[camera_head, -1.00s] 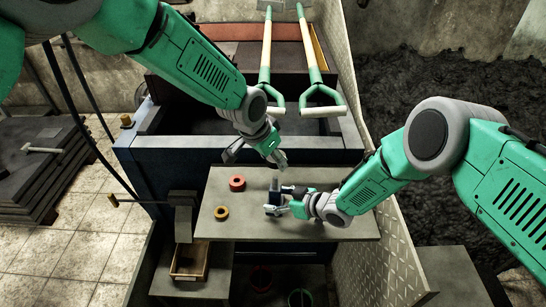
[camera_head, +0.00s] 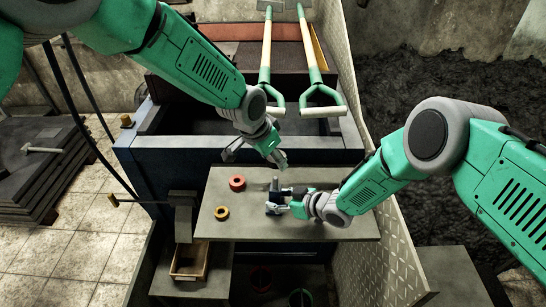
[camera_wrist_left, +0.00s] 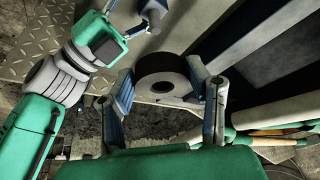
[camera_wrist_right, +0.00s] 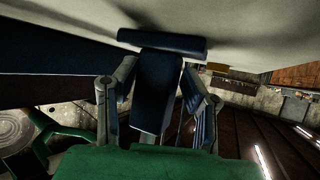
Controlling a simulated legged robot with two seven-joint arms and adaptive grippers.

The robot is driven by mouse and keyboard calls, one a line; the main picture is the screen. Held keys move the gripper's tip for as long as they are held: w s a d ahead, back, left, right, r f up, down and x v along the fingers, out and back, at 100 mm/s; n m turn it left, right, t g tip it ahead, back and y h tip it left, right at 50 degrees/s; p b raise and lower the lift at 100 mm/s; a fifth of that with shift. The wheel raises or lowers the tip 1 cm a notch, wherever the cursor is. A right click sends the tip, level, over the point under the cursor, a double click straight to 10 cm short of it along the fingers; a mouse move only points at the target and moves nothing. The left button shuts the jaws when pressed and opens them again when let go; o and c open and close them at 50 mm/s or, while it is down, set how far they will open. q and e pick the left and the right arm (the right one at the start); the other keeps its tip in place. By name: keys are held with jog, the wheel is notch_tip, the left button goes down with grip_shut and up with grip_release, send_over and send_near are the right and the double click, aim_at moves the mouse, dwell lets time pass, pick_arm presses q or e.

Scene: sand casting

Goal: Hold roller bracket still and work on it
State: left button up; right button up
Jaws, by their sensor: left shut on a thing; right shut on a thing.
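The roller bracket (camera_head: 272,208) is a dark part low over the grey worktop. My right gripper (camera_head: 284,202) is shut on it. In the right wrist view the bracket (camera_wrist_right: 158,90) is a dark blue block between the fingers, with a bar across its far end. My left gripper (camera_head: 259,156) is above and a little left of the bracket, apart from it. In the left wrist view its fingers are shut on a dark round part (camera_wrist_left: 160,66) with a grey face. The head view does not clearly show this part. The bracket (camera_wrist_left: 154,15) also appears near the top there.
Two shovels (camera_head: 322,111) rest on the bin behind. A small tray (camera_head: 188,276) sits lower left.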

pick_arm(q)
jog(key=shift+w+a+r+m+g+h, duration=0.15)
jog(key=shift+r+m+g, duration=0.1)
jog(key=shift+m, duration=0.4)
jog(key=shift+r+m+g+h, duration=0.15)
jog(key=shift+r+m, duration=0.05)
jog(key=shift+m, duration=0.45)
send_over(273, 184)
jog(key=shift+a+f, duration=0.15)
jog(key=shift+f, duration=2.75)
pick_arm(e)
jog(key=shift+c, duration=0.2)
pick_arm(q)
jog(key=shift+m, duration=0.3)
jog(key=shift+f, duration=2.45)
jog(key=o, duration=1.3)
jog(key=shift+c, duration=0.2)
